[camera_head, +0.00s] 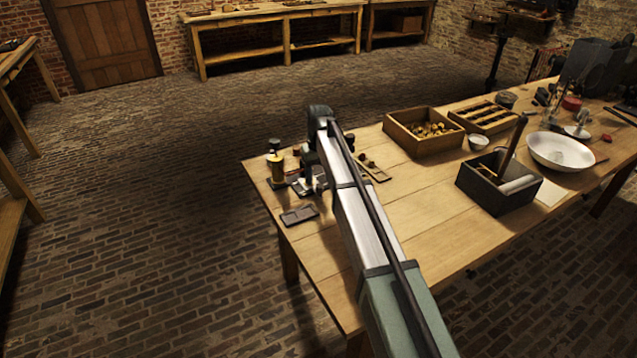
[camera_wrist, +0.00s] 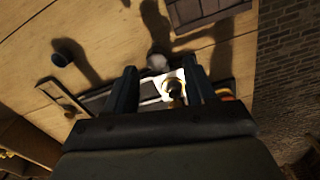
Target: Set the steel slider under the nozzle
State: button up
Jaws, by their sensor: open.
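My gripper (camera_wrist: 160,76) is open, with its two dark fingers pointing down at the left end of the workbench. In the wrist view a brass fitting with a dark centre (camera_wrist: 174,90), which may be the nozzle, shows between the fingers. A bright steel plate (camera_wrist: 178,75) lies by it, and I cannot tell if this is the slider. Dark rails (camera_wrist: 98,101) run to the left beneath the fingers. In the head view a brass cylinder with a dark top (camera_head: 276,171) stands just left of my gripper (camera_head: 313,186). My arm and gripper hide part of this area.
A shallow dark tray (camera_head: 299,215) lies at the near left bench edge; it also shows in the wrist view (camera_wrist: 208,11). A small wooden holder (camera_head: 374,172) lies right of my gripper. A wooden crate (camera_head: 410,146) and dark box (camera_head: 483,193) stand farther right.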

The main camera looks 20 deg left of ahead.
notch_tip(320, 180, up, 10)
dwell(0.4)
